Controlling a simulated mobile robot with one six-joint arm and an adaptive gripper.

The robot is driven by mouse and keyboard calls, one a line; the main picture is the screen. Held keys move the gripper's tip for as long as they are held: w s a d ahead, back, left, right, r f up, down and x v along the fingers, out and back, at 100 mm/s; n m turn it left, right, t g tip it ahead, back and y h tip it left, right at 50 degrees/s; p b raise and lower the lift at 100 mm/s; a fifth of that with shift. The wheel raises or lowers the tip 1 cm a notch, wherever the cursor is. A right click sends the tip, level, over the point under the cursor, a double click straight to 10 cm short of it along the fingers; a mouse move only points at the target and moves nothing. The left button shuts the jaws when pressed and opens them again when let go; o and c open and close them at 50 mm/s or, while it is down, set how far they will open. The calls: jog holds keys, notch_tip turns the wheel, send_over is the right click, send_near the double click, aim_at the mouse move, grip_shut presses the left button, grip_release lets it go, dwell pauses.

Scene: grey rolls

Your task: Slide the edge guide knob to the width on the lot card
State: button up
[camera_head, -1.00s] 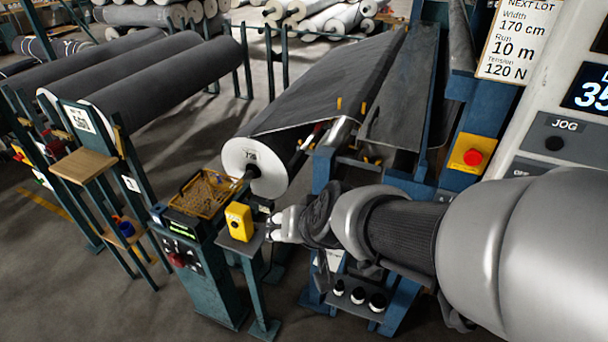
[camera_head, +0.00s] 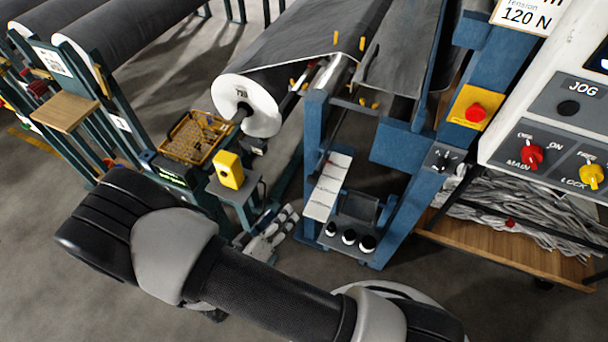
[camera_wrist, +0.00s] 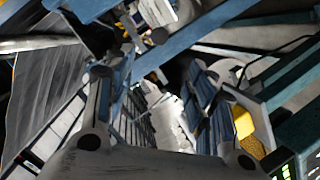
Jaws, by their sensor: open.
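The lot card (camera_head: 525,14) is cut off by the top edge of the head view; only "120 N" and part of the tension line show. My gripper (camera_head: 274,232) is low, left of a white marked plate (camera_head: 327,187) on the blue machine frame. In the wrist view its fingers (camera_wrist: 155,105) stand apart with nothing clearly held between them. I cannot single out the edge guide knob for certain. Small yellow pieces (camera_head: 362,43) show by the grey web.
A yellow box (camera_head: 229,170) on a small stand and a wire basket (camera_head: 197,137) are left of the frame. Black-and-white round parts (camera_head: 348,237) sit on a low shelf. The control panel (camera_head: 560,130) and a wooden bin (camera_head: 510,225) stand right. Open floor lies lower left.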

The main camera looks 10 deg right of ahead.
aim_at(311, 182)
jog(key=b+x, duration=0.3)
jog(key=x, duration=1.4)
jog(key=shift+d, duration=0.2)
jog(key=shift+c, duration=0.4)
grip_shut()
